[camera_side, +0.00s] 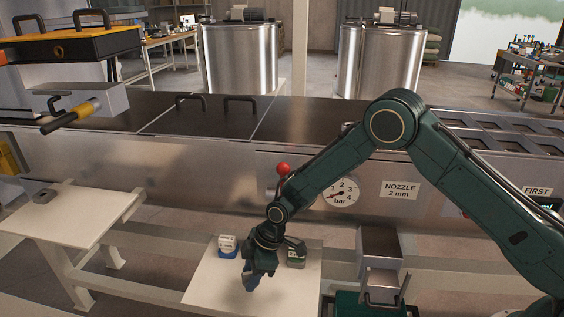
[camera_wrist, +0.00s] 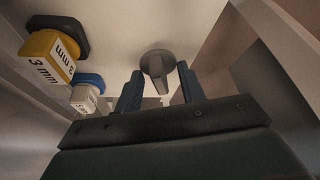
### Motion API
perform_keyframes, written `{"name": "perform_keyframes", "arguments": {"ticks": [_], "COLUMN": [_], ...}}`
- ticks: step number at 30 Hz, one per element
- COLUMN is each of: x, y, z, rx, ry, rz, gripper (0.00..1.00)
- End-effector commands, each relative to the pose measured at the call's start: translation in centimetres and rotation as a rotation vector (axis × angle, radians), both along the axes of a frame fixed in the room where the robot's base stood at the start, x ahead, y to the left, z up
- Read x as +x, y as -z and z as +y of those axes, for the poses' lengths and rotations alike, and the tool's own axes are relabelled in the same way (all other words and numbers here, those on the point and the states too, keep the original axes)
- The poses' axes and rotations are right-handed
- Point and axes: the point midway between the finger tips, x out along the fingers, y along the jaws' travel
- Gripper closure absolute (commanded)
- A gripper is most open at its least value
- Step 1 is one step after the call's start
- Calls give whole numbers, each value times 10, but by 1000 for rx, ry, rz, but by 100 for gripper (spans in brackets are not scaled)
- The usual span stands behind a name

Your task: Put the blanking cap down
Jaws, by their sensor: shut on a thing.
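The blanking cap appears in the wrist view as a grey round piece (camera_wrist: 157,63) with a raised tab. The tab sits between the two blue-grey fingers of my gripper (camera_wrist: 160,90). The cap's disc lies beyond the fingertips, against the pale surface behind it; I cannot tell whether it touches that surface. In the side view my gripper (camera_side: 250,283) points down low over the white shelf (camera_side: 208,288). The cap is too small or hidden to make out there.
A yellow block labelled 3 mm (camera_wrist: 52,55) and a blue-and-white labelled piece (camera_wrist: 87,92) stand left of my gripper. In the side view, a blue-based piece (camera_side: 227,247) and a dark labelled piece (camera_side: 297,257) flank my wrist. A white table (camera_side: 75,220) stands left.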

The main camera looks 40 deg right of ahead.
Motion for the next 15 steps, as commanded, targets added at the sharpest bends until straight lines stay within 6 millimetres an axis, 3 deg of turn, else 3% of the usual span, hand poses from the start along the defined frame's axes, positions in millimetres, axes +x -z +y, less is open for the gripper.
{"name": "perform_keyframes", "arguments": {"ticks": [5,15], "x": [0,0], "y": [17,19], "z": [0,0], "rx": [-1,0], "ry": [-1,-1], "rz": [1,0], "gripper": [100,100]}}
